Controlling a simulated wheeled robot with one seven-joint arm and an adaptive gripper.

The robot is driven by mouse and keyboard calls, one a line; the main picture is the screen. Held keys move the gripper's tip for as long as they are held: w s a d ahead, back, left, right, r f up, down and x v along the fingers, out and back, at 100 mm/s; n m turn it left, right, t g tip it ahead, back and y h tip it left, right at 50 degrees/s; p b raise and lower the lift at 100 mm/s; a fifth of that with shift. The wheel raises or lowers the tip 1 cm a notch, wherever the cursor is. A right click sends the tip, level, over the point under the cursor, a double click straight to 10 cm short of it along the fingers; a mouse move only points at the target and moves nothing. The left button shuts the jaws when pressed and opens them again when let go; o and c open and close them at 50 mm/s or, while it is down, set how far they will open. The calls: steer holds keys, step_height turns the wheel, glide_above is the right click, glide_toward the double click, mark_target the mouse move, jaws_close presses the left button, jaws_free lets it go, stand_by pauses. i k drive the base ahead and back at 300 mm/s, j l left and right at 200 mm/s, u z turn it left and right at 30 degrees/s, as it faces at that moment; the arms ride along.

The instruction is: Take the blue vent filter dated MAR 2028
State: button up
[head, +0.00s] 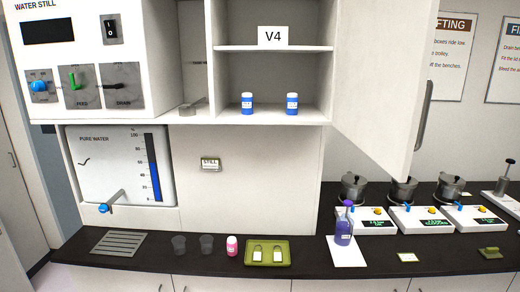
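Two small blue bottle-like containers with white labels stand upright on the lower shelf of the open cabinet, the left one (247,103) and the right one (292,104). They stand apart, with bare shelf between them. They are the only blue items in the cabinet. Their label print is too small to read, so I cannot tell which bears MAR 2028, or whether they are vent filters. The cabinet shelf (270,114) lies below a sign reading V4 (273,36). My gripper is not in view.
The cabinet door (378,80) stands open to the right. The water still (85,60) adjoins on the left. The counter below holds cups, a pink bottle (232,246), a green tray (268,252) with two tagged items, and a purple bottle (344,230). Heaters with pots stand right.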

mark_target(247, 99)
steer(key=i+l+u, duration=0.2)
steer(key=l, duration=0.15)
steer(key=i+l+u, duration=0.15)
steer(key=l, duration=0.2)
steer(key=i+l+u, duration=0.2)
steer(key=l, duration=0.2)
steer(key=l+u, duration=0.15)
steer(key=l, duration=0.2)
steer(key=l+u, duration=0.2)
steer(key=l, duration=0.25)
steer(key=i+j+z, duration=0.1)
steer(key=j, duration=0.2)
steer(key=i+j+z, duration=0.2)
steer(key=i+j, duration=0.15)
steer(key=j, duration=0.3)
steer(key=i+j+z, duration=0.2)
steer(key=i+j, duration=0.2)
steer(key=j, duration=0.1)
